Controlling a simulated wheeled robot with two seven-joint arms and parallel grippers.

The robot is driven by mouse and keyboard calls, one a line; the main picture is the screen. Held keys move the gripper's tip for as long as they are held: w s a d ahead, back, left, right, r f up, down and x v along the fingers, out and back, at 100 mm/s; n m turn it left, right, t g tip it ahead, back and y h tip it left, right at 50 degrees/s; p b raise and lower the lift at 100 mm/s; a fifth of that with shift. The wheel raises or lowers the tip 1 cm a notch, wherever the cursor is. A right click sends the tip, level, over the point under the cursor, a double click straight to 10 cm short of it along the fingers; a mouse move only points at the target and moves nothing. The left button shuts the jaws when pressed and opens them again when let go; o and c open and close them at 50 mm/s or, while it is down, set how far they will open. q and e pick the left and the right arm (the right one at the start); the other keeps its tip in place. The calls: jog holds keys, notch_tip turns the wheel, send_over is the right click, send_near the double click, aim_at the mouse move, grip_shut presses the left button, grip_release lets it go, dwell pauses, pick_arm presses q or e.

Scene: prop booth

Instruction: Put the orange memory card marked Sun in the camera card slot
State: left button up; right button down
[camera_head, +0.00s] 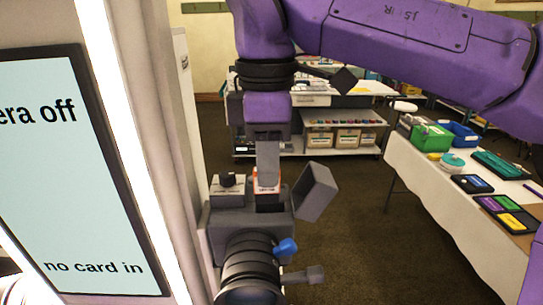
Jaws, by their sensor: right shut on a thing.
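My right gripper (267,172) points down from its purple arm and is shut on the orange memory card (266,187). Only a small orange part with a pale patch shows, just at the fingertips; the Sun mark is not readable. The grey camera (228,220) stands directly below, with its lens toward the lower edge. The card is at the camera's top; whether it touches or sits in the slot I cannot tell. The slot itself is hidden. My left gripper is not in view.
A screen (75,190) on the left reads "era off" and "no card in". A grey block (316,192) juts out beside the camera top. A blue knob (286,247) and a handle are near the lens. A white-covered table (440,205) with cards and bins stands right.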

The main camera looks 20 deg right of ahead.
jog(key=shift+w+f, duration=0.15)
jog(key=shift+w, duration=0.25)
jog(key=shift+s, duration=0.4)
jog(key=shift+w+d+f+b, duration=0.1)
jog(key=shift+w+d+b, duration=0.1)
jog(key=shift+b, duration=0.15)
jog(key=shift+s, duration=0.1)
jog(key=shift+s, duration=0.1)
